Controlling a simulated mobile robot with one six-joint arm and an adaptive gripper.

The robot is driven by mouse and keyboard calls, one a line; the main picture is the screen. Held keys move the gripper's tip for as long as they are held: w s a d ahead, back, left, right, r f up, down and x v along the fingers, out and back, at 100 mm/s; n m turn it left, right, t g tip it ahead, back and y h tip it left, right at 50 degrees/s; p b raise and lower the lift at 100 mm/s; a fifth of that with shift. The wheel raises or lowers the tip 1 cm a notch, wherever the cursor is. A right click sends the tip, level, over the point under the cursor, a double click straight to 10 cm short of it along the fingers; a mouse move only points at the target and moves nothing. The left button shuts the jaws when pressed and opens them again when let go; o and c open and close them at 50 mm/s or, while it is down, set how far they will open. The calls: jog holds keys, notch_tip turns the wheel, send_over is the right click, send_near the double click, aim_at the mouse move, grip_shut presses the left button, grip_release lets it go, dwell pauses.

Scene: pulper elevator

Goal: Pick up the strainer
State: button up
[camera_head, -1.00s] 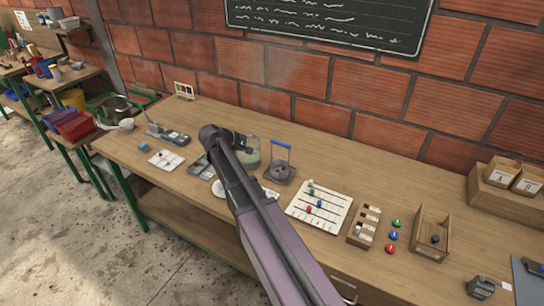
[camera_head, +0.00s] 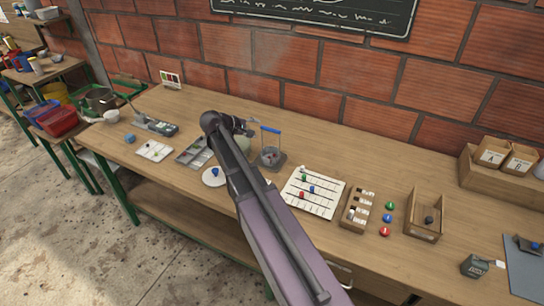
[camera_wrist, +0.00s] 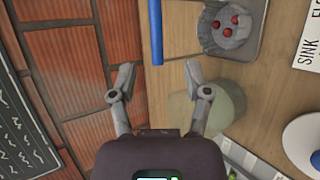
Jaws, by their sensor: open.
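The strainer has a blue bar handle (camera_head: 271,130) on thin uprights above a grey basket (camera_head: 270,155), at the centre of the bench. In the wrist view the handle (camera_wrist: 155,30) runs down from the top edge, and the basket (camera_wrist: 228,38) holds several red pieces. My gripper (camera_wrist: 160,77) is open and empty. The handle's near end lies just ahead of the gap between its fingertips. In the head view my gripper (camera_head: 246,126) is just left of the handle, partly hidden by my arm.
A pale green jar (camera_wrist: 228,105) stands close beside my right finger. The brick wall (camera_wrist: 65,65) is close on the left in the wrist view. A lined white board (camera_head: 313,193) lies right of the strainer, and a white plate (camera_head: 213,176) lies left.

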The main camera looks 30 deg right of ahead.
aim_at(269, 130)
jog(key=shift+b+x, duration=0.6)
jog(key=shift+x, duration=1.15)
jog(key=shift+d, duration=0.1)
jog(key=shift+r+b+x, duration=0.2)
jog(key=shift+b+x, duration=0.95)
jog(key=shift+x, duration=1.4)
jog(key=shift+d, duration=0.15)
grip_shut()
